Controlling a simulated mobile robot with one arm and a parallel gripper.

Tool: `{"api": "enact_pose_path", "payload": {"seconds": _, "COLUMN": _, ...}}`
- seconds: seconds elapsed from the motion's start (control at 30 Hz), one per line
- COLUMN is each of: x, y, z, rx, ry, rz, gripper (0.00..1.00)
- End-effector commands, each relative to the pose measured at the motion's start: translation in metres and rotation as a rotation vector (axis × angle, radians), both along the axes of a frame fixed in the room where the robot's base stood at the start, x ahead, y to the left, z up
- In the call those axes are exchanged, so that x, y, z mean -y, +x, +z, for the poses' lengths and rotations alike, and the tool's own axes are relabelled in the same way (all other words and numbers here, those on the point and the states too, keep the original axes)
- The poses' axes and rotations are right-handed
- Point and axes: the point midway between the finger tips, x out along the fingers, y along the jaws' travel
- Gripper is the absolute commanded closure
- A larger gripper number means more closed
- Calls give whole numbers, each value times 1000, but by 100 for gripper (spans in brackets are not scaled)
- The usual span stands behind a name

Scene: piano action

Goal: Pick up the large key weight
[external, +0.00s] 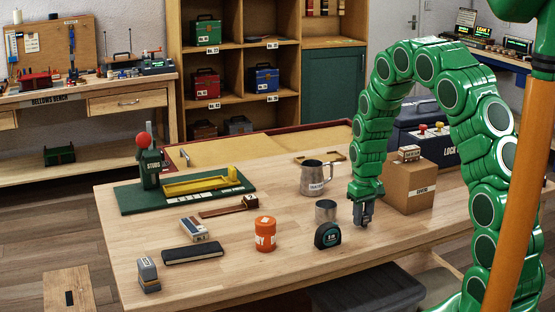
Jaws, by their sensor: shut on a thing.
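My gripper (362,220) hangs from the green arm, pointing down, at the right part of the wooden table, left of a cardboard box. It is shut on a small grey thing at its fingertips, low over the table top. This is likely the large key weight, but it is mostly hidden by the fingers and too small to make out. I cannot tell whether it touches the table.
A metal jug (318,178) is behind, the cardboard box (408,190) to the right. An orange can (265,234) and a green piano-action base (140,198) are further left. The front right table is clear.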

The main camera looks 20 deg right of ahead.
Motion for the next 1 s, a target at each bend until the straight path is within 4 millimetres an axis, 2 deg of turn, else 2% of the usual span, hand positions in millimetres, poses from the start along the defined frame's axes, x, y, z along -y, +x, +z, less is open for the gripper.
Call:
{"api": "enact_pose_path", "payload": {"seconds": 0.17, "x": 0, "y": -1, "z": 26, "rx": 1, "ry": 0, "rz": -1, "gripper": 100}}
{"api": "enact_pose_path", "payload": {"seconds": 0.37, "x": -1, "y": -20, "z": 48, "rx": 4, "ry": -1, "rz": 0, "gripper": 100}}
{"api": "enact_pose_path", "payload": {"seconds": 0.7, "x": -2, "y": -55, "z": 85, "rx": 2, "ry": 0, "rz": -1, "gripper": 100}}
{"api": "enact_pose_path", "payload": {"seconds": 1.0, "x": -3, "y": -96, "z": 102, "rx": 0, "ry": 0, "rz": 1, "gripper": 100}}
